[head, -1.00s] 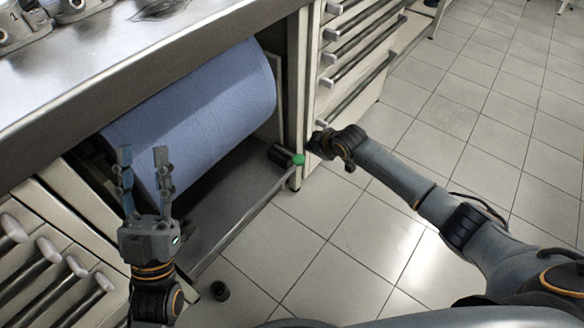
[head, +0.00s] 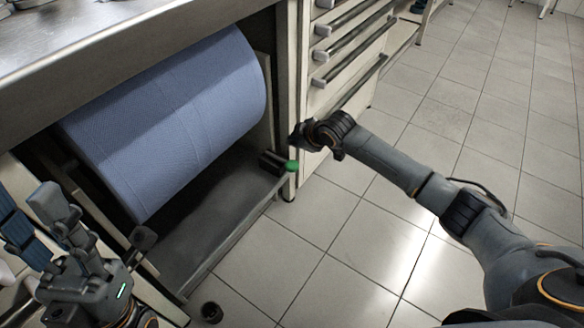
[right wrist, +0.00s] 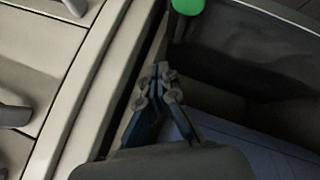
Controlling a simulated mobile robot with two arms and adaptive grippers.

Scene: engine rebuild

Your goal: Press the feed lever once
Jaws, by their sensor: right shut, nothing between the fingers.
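The feed lever (head: 274,161) is a short dark bar with a green knob (head: 292,166), at the right end of the shelf below a large blue paper roll (head: 175,120). The green knob also shows at the top of the right wrist view (right wrist: 188,6). My right gripper (head: 298,136) appears just above the knob in the head view, with a visible gap between them. In the right wrist view its fingers (right wrist: 161,72) are together and empty. My left gripper (head: 25,205) is at the lower left with its fingers apart, away from the lever.
A steel bench top (head: 110,45) overhangs the roll. A drawer cabinet with bar handles (head: 345,45) stands right of the lever, close to my right gripper.

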